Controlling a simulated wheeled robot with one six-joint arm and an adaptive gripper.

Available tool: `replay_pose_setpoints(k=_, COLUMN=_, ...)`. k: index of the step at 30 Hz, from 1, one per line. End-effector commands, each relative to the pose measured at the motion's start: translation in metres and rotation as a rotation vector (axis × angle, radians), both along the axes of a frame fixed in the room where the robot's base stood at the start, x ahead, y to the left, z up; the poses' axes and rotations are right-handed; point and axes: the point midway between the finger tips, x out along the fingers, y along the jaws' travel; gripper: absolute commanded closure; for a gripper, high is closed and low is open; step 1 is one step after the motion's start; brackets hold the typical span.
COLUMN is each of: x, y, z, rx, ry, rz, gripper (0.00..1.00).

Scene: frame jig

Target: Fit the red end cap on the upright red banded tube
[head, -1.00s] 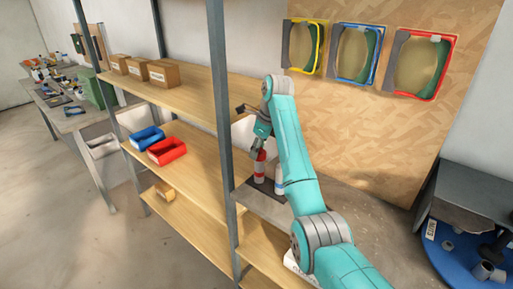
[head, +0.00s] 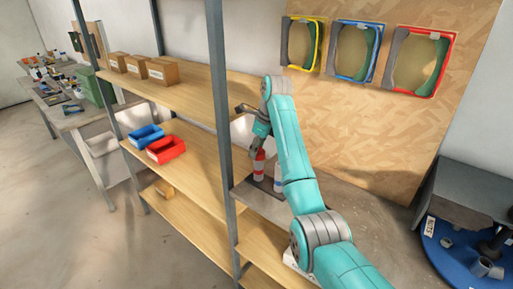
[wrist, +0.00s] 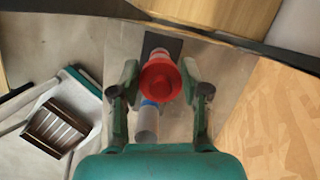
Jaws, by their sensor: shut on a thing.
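My gripper (wrist: 160,80) is shut on the red end cap (wrist: 159,82), which shows as a round red shape between the fingers in the wrist view. In the head view my gripper (head: 257,147) is right above the upright red banded tube (head: 259,169), red and white, on the small grey shelf.
A white tube with a blue band (wrist: 148,122) stands close beside the red one. It also shows in the head view (head: 279,180), partly behind my arm. A dark shelf post (head: 219,110) rises just left. Red (head: 166,150) and blue (head: 143,136) bins sit on the shelf further left.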

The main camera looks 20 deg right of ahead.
Motion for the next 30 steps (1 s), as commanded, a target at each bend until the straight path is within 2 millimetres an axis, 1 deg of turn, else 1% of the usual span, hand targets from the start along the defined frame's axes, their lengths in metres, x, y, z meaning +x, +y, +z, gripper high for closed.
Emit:
replay_pose_setpoints(k=11, x=0.0, y=0.0, z=-0.0041, rx=0.0, ry=0.0, rz=0.0, gripper=0.67)
replay_pose_setpoints(k=12, x=0.0, y=-0.0001, z=-0.004, rx=0.0, ry=0.0, rz=0.0, gripper=0.46)
replay_pose_setpoints(k=15, x=0.0, y=0.0001, z=-0.0039, rx=0.0, ry=0.0, rz=0.0, gripper=0.25)
replay_pose_setpoints(k=30, x=0.0002, y=0.0, z=-0.0022, rx=0.0, ry=-0.001, rz=0.0, gripper=0.25)
